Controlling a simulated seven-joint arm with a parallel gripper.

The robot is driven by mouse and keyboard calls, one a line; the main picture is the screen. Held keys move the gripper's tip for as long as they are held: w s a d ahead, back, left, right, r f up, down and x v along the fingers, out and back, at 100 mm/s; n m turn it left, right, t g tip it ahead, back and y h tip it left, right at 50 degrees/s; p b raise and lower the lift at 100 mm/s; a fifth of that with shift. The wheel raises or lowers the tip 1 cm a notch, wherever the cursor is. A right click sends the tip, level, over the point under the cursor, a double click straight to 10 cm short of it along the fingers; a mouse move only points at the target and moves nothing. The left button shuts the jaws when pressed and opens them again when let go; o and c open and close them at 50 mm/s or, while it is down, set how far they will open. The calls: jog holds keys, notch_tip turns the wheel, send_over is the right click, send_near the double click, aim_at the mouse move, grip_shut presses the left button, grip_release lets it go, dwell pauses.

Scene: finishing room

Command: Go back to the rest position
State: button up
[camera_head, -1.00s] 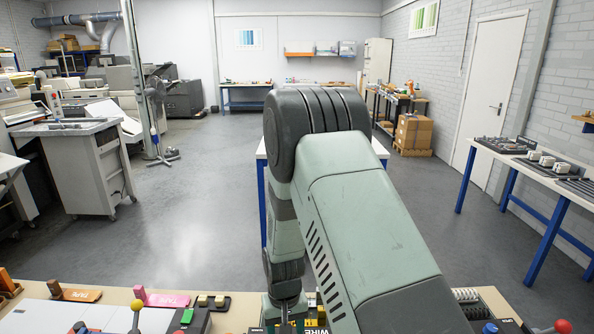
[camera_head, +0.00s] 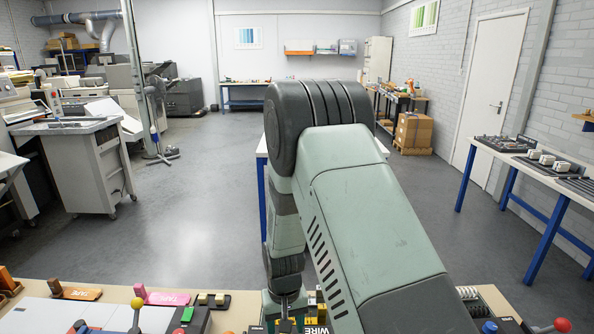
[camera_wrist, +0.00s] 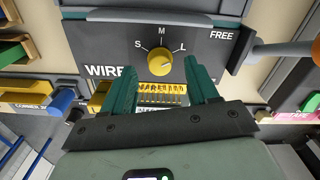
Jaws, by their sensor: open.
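My gripper (camera_wrist: 162,90) shows in the wrist view with its two green fingers apart and nothing between them. Below it in that view is a dark panel (camera_wrist: 110,45) marked WIRE and FREE, with a yellow knob (camera_wrist: 161,62) among the letters S, M and L. The knob's pointer lies toward L. The fingertips are near the knob; I cannot tell how far above it they are. In the head view my arm reaches down to the bench's near edge, and the fingers are largely hidden there.
A red ball lever (camera_head: 562,325) stands at the right.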

notch_tip(320, 180, down, 2)
jog(key=shift+f, duration=0.1)
jog(key=n, duration=1.6)
jog(key=shift+n, duration=0.3)
jog(key=n, duration=0.7)
